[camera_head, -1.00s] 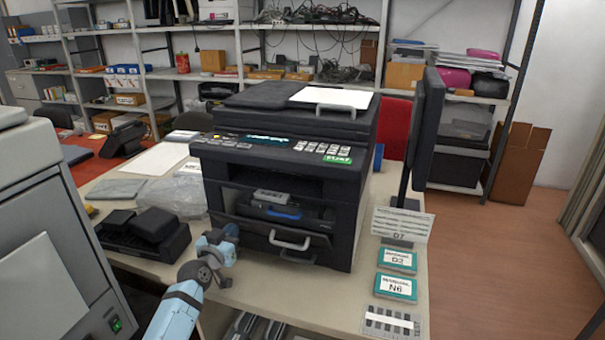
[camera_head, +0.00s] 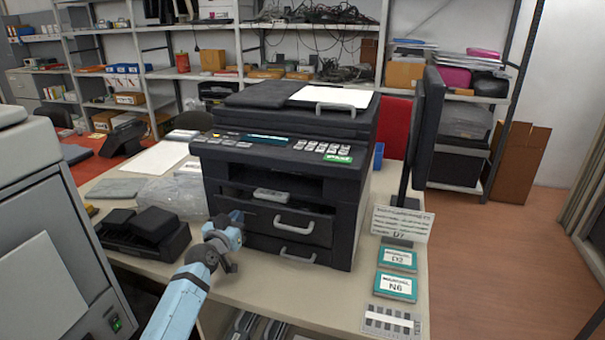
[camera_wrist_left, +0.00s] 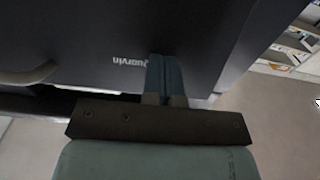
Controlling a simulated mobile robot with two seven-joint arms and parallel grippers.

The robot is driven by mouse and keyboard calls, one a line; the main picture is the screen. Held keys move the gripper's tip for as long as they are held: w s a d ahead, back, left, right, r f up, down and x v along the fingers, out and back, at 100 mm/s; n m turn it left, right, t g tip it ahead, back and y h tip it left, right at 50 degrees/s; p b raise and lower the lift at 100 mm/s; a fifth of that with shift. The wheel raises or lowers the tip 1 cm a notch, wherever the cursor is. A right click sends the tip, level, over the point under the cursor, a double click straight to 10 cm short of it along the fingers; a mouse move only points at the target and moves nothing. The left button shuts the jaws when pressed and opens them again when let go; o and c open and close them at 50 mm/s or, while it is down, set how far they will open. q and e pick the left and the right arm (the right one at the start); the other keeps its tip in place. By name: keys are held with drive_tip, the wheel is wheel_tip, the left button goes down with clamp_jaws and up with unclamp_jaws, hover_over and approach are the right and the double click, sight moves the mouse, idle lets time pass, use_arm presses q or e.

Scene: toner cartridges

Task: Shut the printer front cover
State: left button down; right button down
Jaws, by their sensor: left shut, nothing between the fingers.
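The black printer (camera_head: 285,160) stands on the table in the head view. Its front cover (camera_head: 285,222), with a light grey handle, is now upright in the printer's front face. An opening with a grey part inside remains visible above it. My left gripper (camera_head: 238,217) is shut and empty at the left end of the cover. In the left wrist view, the shut fingers (camera_wrist_left: 165,75) lie against or very near the dark cover (camera_wrist_left: 100,40), which bears upside-down lettering. I cannot tell if they touch. My right gripper is not in view.
A lower drawer handle (camera_head: 297,256) sits beneath the cover. A black device (camera_head: 145,232) lies left of the printer. A monitor (camera_head: 425,130), a label card (camera_head: 402,224) and teal boxes (camera_head: 396,287) stand to the right. A grey machine (camera_head: 50,230) is at far left.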

use_arm(q)
drive_tip(key=shift+w+d+r, duration=0.15)
drive_tip(key=shift+w, duration=0.25)
drive_tip(key=shift+w+d+r, duration=0.15)
drive_tip(key=shift+w, duration=0.25)
drive_tip(key=shift+w, duration=0.1)
drive_tip(key=shift+w+d+b, duration=0.2)
drive_tip(key=shift+w+b, duration=0.25)
drive_tip(key=shift+b, duration=0.15)
drive_tip(key=p+v, duration=0.5)
drive_tip(key=v, duration=0.3)
drive_tip(key=shift+s, duration=0.1)
